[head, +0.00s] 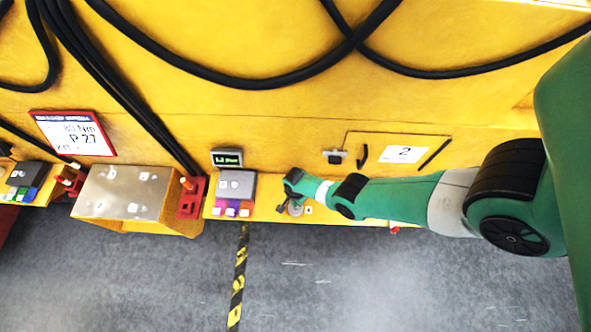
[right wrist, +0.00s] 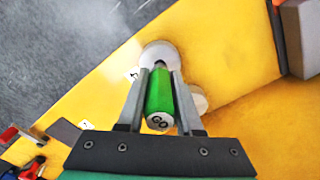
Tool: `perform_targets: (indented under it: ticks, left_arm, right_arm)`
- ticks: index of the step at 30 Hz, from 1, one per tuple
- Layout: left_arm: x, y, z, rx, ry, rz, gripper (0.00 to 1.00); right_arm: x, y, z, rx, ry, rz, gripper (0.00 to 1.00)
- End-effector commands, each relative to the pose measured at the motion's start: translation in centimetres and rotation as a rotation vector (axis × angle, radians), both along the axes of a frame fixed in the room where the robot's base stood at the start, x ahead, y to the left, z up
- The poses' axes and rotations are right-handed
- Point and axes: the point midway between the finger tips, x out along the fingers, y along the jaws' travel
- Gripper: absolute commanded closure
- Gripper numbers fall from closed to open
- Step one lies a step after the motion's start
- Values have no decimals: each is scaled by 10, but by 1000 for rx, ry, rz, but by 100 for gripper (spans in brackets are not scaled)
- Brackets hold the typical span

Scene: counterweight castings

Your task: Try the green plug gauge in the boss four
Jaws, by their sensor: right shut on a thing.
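My right gripper (right wrist: 153,92) is shut on the green plug gauge (right wrist: 159,98) in the right wrist view. Its near end is pale and marked "GO"; its dark tip points away from me. The tip overlaps a pale round boss (right wrist: 164,51) on the yellow ledge; I cannot tell whether it is in the bore. A small label (right wrist: 133,73) beside that boss is too blurred to read surely. In the head view my right gripper (head: 291,199) is over the ledge by the boss, and the gauge is hard to make out. My left gripper is not in view.
A grey block with coloured pieces (head: 236,185) stands left of my right gripper, beside a red holder (head: 191,197) and a metal-topped block (head: 125,192). Another pale round boss (right wrist: 199,101) is close to the right finger. Grey floor (head: 400,285) lies beyond the ledge's edge.

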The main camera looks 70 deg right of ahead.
Motion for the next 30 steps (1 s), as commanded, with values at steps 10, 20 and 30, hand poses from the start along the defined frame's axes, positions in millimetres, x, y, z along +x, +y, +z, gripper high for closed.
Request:
perform_targets:
  ticks: [10,20,30]
  left_arm:
    - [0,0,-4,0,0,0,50]
    - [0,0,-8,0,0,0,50]
    - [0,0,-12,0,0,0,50]
  right_arm:
    - [0,0,-4,0,0,0,100]
    - [0,0,-8,0,0,0,100]
    - [0,0,-12,0,0,0,100]
